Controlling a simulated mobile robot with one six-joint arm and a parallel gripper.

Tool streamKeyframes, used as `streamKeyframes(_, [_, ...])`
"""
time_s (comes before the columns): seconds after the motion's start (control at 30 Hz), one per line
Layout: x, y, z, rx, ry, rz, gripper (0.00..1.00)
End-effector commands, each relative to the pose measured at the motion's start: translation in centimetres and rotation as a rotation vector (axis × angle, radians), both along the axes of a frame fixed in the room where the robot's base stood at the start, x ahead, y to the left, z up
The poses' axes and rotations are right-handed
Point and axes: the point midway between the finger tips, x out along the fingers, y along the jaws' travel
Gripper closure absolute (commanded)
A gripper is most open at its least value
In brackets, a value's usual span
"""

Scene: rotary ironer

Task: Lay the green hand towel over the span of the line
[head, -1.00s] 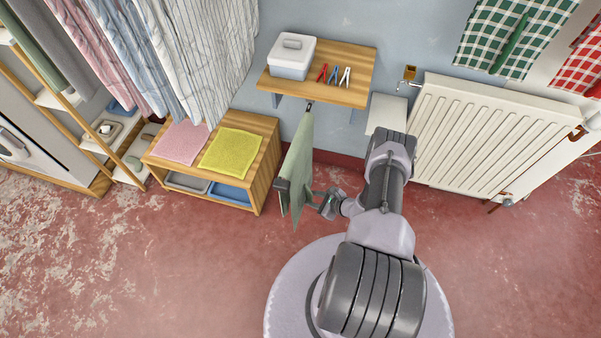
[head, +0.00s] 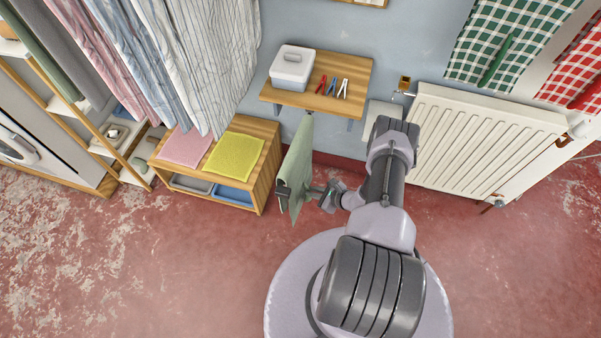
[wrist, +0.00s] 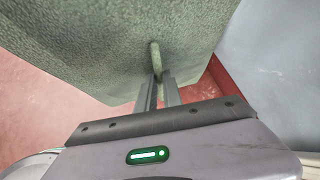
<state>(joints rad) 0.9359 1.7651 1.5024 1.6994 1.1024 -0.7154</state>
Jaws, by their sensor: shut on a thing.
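The green hand towel (head: 294,172) hangs in a narrow upright fold below the wall shelf, left of my forearm in the head view. In the wrist view its pale green cloth (wrist: 110,45) fills the upper part. My gripper (wrist: 158,78) is shut on a small pinched fold of the towel (wrist: 155,54). In the head view my gripper (head: 318,192) meets the towel's right side near its front end. The line is not clearly visible; I cannot tell whether the towel rests on it.
A wooden shelf (head: 272,94) carries a lidded box (head: 292,70) and several pegs. A low wooden unit (head: 262,172) with pink and yellow cloths stands left of the towel. A white radiator (head: 480,140) is at the right. The red floor in front is clear.

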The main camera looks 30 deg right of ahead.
Motion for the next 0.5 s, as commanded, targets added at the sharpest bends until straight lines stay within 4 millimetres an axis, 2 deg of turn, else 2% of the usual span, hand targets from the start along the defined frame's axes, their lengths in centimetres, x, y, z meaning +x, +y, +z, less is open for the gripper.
streamKeyframes(0.03, [0.0, 0.0, 1.2, 0.0, 0.0, 0.0, 1.0])
streamKeyframes(0.5, [0.0, -0.1, 7.7, -0.002, 0.001, -0.002, 1.0])
